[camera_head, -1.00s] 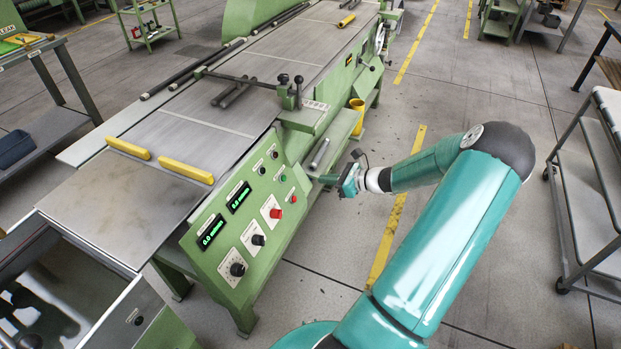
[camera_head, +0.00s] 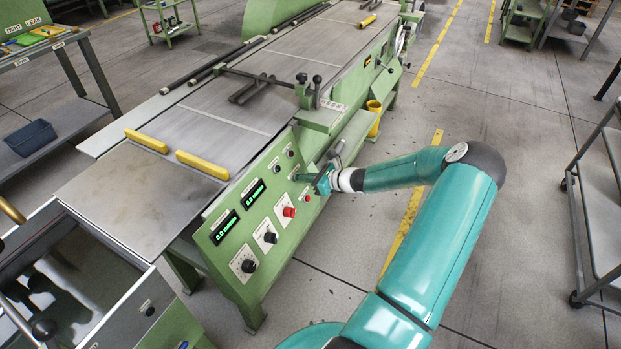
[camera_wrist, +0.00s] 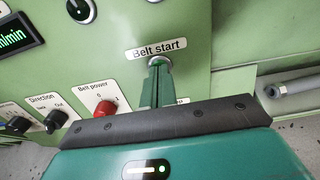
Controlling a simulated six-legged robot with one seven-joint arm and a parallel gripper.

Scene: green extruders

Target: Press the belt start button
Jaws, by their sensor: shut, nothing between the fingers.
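The "Belt start" label (camera_wrist: 157,49) is on the green control panel (camera_wrist: 225,25) in the wrist view. Right below it, the belt start button (camera_wrist: 160,60) shows only as a pale rim. My gripper (camera_wrist: 158,70) is shut and empty, with its green fingertips in front of the button and hiding most of it. I cannot tell whether they touch or press it. In the head view my gripper (camera_head: 300,177) reaches the panel (camera_head: 255,265) from the right, and its tips cover the button there.
The red belt power knob (camera_wrist: 105,108) and the direction knob (camera_wrist: 56,119) are left of my gripper. A small red button (camera_head: 306,196) sits just below it in the head view. A grey bar (camera_wrist: 292,87) is at the right. Open floor lies right of the machine.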

